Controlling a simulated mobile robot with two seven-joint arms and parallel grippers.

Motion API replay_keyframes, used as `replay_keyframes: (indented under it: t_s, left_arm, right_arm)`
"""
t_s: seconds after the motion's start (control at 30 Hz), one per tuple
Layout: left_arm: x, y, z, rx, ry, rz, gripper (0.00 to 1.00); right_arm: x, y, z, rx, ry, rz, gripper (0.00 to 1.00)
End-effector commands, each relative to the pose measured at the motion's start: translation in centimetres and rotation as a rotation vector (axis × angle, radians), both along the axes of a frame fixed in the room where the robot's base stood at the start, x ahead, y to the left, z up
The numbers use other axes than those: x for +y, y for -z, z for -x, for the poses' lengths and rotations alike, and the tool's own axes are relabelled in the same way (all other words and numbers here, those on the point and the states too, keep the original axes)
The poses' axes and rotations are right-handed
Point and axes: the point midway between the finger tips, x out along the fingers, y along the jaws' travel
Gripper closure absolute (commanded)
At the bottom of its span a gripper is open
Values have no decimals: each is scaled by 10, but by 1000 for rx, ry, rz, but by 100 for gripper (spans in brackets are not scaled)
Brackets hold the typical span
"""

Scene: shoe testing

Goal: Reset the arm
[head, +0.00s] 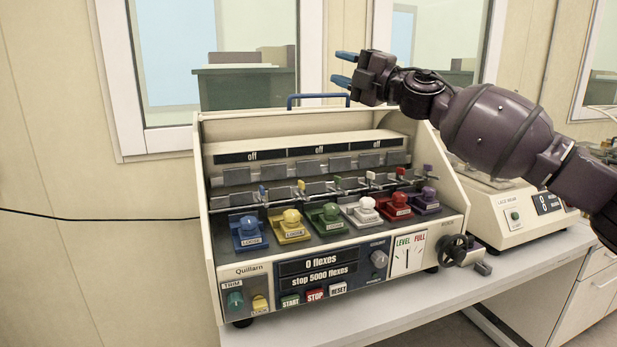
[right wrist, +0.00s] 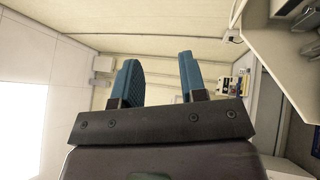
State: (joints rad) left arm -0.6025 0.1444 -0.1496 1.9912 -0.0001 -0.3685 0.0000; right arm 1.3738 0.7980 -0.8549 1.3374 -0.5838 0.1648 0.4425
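My right gripper (head: 345,69) is raised above the top right of the flex-testing machine (head: 236,284) in the head view, its blue fingers pointing left. In the right wrist view the two blue fingers (right wrist: 157,82) stand apart with nothing between them, so it is open and empty. My right arm comes in from the right edge, above the machine and the bench. My left gripper is in neither view.
The machine has several coloured clamps, a blue handle (head: 319,100), and START, STOP and RESET buttons (head: 338,289). Its display reads "0 flexes". A second cream device (head: 513,217) stands to the right on the grey bench (head: 430,301). Windows (head: 215,60) are behind.

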Motion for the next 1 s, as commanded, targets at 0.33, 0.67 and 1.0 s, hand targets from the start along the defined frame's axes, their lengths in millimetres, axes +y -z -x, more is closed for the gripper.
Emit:
replay_keyframes:
  t_s: [0.33,0.67,1.0]
  left_arm:
    - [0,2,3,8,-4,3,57]
    - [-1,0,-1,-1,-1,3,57]
    - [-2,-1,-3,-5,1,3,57]
  right_arm:
    - [11,121,24,194,34,-278,61]
    - [-16,237,55,446,134,-499,61]
    - [-61,353,107,715,267,-708,61]
